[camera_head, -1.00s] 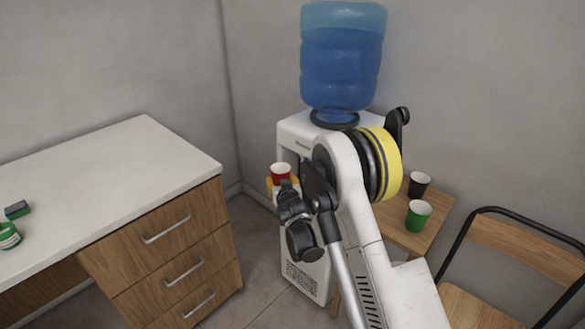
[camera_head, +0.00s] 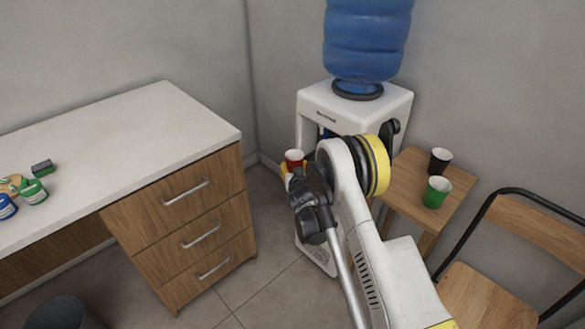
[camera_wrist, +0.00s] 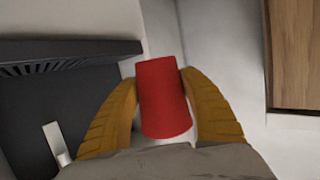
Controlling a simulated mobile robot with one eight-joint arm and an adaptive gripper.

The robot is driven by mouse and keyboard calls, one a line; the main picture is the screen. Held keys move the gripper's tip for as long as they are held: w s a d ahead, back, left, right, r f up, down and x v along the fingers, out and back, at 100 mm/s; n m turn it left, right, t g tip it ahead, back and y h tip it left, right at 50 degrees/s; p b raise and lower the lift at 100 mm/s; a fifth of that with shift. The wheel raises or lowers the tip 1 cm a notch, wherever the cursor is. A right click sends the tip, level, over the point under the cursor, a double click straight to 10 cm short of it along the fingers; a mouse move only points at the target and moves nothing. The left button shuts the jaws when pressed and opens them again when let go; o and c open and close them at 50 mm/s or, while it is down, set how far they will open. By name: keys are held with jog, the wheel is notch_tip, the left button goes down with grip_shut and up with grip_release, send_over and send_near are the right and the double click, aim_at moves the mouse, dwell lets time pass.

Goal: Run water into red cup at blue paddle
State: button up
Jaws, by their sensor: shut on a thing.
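The red cup (camera_head: 295,158) is upright in front of the water dispenser (camera_head: 358,108), its white inside showing in the head view. My gripper (camera_head: 285,170) is shut on the cup, its yellow fingers on either side. In the wrist view the red cup (camera_wrist: 164,95) fills the space between the two yellow fingers of my gripper (camera_wrist: 165,98). A dark ridged tray (camera_wrist: 75,57) of the dispenser lies left of the cup there. A small blue part (camera_head: 325,132) shows in the dispenser's recess; my arm hides most of the front, and I cannot make out the whole paddle.
A small wooden table (camera_head: 402,190) stands right of the dispenser with a black cup (camera_head: 440,161) and a green cup (camera_head: 437,192). A wooden chair (camera_head: 490,292) is at the right. A white-topped drawer counter (camera_head: 130,140) is at the left. Floor shows between counter and dispenser.

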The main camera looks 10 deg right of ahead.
jog(key=w+d, duration=0.2)
jog(key=d, duration=0.1)
jog(key=w+d, duration=0.2)
jog(key=d, duration=0.1)
jog(key=w+d, duration=0.3)
jog(key=shift+d, duration=0.4)
jog(key=shift+w, duration=0.1)
jog(key=shift+w+d, duration=0.65)
jog(key=shift+d, duration=0.25)
dwell(2.2)
jog(key=shift+s+a, duration=0.75)
jog(key=shift+a, duration=0.3)
jog(key=shift+s+a, duration=0.75)
jog(key=shift+a, duration=0.25)
jog(key=shift+s+a, duration=1)
jog(key=shift+a, duration=0.35)
jog(key=shift+s+a, duration=0.95)
jog(key=shift+a, duration=0.35)
jog(key=shift+s+a, duration=1)
jog(key=shift+a, duration=0.35)
